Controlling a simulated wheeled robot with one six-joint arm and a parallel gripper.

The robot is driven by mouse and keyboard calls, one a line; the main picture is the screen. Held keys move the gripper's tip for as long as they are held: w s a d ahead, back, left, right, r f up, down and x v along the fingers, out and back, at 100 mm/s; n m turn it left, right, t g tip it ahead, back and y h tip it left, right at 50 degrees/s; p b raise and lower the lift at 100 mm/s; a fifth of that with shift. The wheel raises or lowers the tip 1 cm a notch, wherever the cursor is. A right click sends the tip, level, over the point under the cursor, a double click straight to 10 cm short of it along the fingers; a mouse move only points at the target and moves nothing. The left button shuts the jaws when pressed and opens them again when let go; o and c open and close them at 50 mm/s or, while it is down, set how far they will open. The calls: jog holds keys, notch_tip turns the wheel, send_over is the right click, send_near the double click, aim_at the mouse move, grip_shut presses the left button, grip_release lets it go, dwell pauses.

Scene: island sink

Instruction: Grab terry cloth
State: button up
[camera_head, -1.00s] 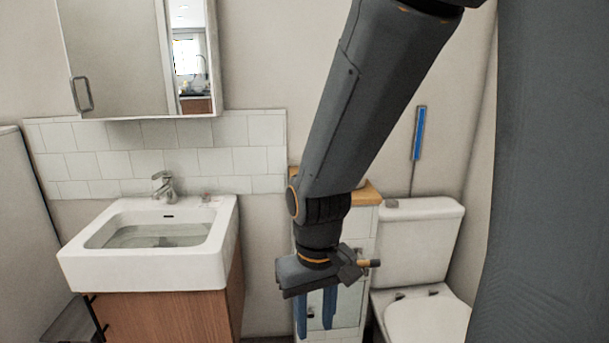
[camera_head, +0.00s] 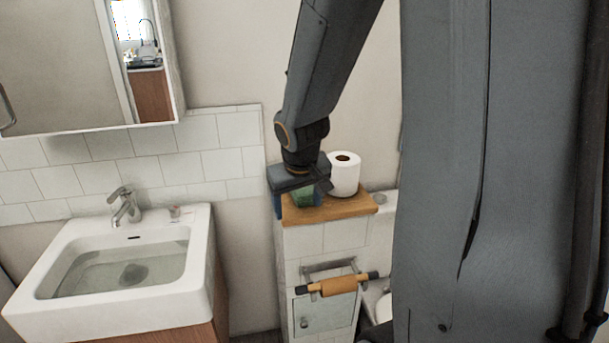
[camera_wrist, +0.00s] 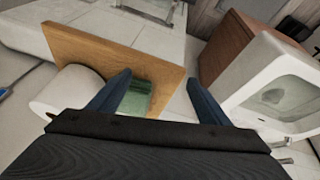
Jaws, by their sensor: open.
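A green folded cloth (camera_head: 308,197), which looks like the terry cloth, lies on the wooden top (camera_head: 335,210) of a narrow tiled cabinet. In the wrist view the green cloth (camera_wrist: 137,98) sits between my two blue fingers, closer to the left one. My gripper (camera_head: 290,203) is open, pointing down over the left end of the wooden top. In the wrist view my gripper (camera_wrist: 158,92) has its fingers spread wide, with no visible grip on the cloth. Part of the cloth is hidden behind my gripper in the head view.
A white toilet paper roll (camera_head: 344,176) stands right beside my gripper on the wooden top. A roll holder (camera_head: 338,285) juts from the cabinet front. A white sink (camera_head: 120,270) with a faucet (camera_head: 124,205) is at the left. Tiled wall stands behind.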

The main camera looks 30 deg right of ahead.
aim_at(306, 194)
jog(key=shift+t+h, duration=0.3)
jog(key=shift+t, duration=0.5)
jog(key=w+d+r+p, duration=0.1)
jog(key=w+d+r, duration=0.1)
jog(key=w+d+r+p, duration=0.1)
jog(key=w+d+r, duration=0.1)
jog(key=r, duration=0.1)
jog(key=shift+d+r, duration=0.1)
jog(key=shift+d, duration=0.15)
jog(key=shift+w+d, duration=0.25)
jog(key=shift+w, duration=0.1)
jog(key=b+x, duration=0.1)
jog(key=x, duration=0.2)
jog(key=b+x, duration=0.2)
jog(key=x, duration=0.2)
jog(key=shift+w+a, duration=0.1)
jog(key=shift+w, duration=0.35)
jog(key=c, duration=0.8)
